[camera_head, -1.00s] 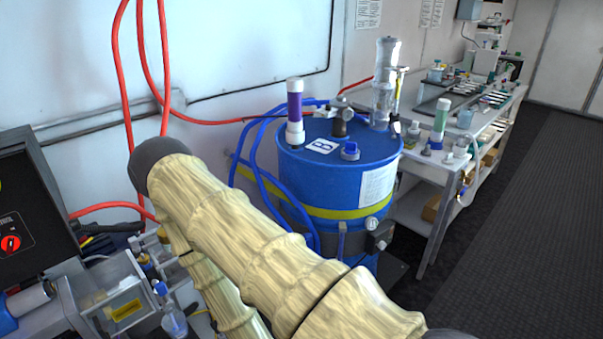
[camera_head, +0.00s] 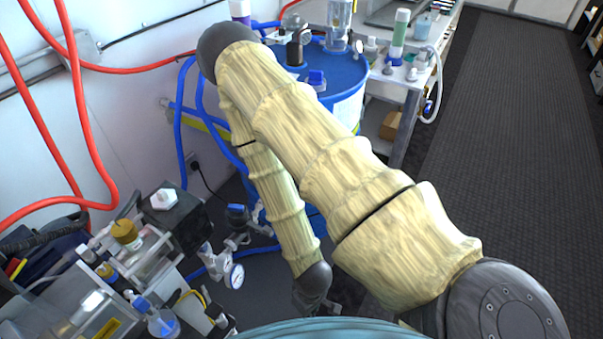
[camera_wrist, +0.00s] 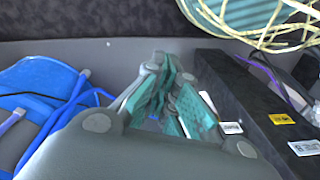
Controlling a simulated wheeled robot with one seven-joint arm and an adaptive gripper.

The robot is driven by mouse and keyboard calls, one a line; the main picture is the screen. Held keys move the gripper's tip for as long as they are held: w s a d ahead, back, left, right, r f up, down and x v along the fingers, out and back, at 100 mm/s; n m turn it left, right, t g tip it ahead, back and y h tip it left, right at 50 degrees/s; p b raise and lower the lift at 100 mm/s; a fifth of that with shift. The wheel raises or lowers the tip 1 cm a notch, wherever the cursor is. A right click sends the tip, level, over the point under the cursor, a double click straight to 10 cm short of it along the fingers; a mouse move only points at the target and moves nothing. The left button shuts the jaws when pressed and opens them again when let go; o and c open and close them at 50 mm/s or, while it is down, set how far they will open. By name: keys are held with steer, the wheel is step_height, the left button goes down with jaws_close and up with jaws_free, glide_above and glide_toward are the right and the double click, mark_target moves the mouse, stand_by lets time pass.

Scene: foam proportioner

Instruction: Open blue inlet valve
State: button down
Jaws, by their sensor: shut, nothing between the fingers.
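A valve with a blue cap or handle (camera_head: 238,212) sits on grey pipe fittings low beside the blue drum in the head view; a white-faced gauge (camera_head: 233,276) is below it. I cannot tell for certain that this is the inlet valve. My gripper, with teal finger pads (camera_wrist: 172,98), shows in the wrist view, shut and empty. In the head view, my arm hangs in front of the drum, and its wrist end is low, right of the gauge and apart from the valve. The fingers are mostly hidden there.
The blue drum (camera_head: 342,72) stands behind my arm, with blue hoses (camera_head: 180,125) at its left. Red hoses (camera_head: 75,100) hang at the left wall. A bench with clear boxes and bottles (camera_head: 110,285) fills the lower left. Dark floor (camera_head: 500,130) is clear at the right.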

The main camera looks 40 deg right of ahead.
steer(key=w+d+f+n+t+y+b, duration=0.1)
steer(key=w+d+n+b, duration=0.3)
steer(key=w+n+b, duration=0.6)
steer(key=w+d+f+n+t+y+b, duration=0.15)
steer(key=w+d+n+b, duration=0.25)
steer(key=w+n+b, duration=0.55)
steer(key=w+d+r+n+t+h+p, duration=0.1)
steer(key=w+d+r+n, duration=0.45)
steer(key=r+n, duration=0.25)
steer(key=w+d+r+n+t+h+p, duration=0.1)
steer(key=w+d+r+n+h, duration=0.1)
steer(key=w+d+r+n, duration=0.35)
steer(key=w+f+n+b, duration=0.2)
steer(key=w+f+b, duration=0.1)
steer(key=w+f, duration=0.3)
steer(key=shift+d+f, duration=0.4)
steer(key=shift+f, duration=0.2)
steer(key=shift+g, duration=0.25)
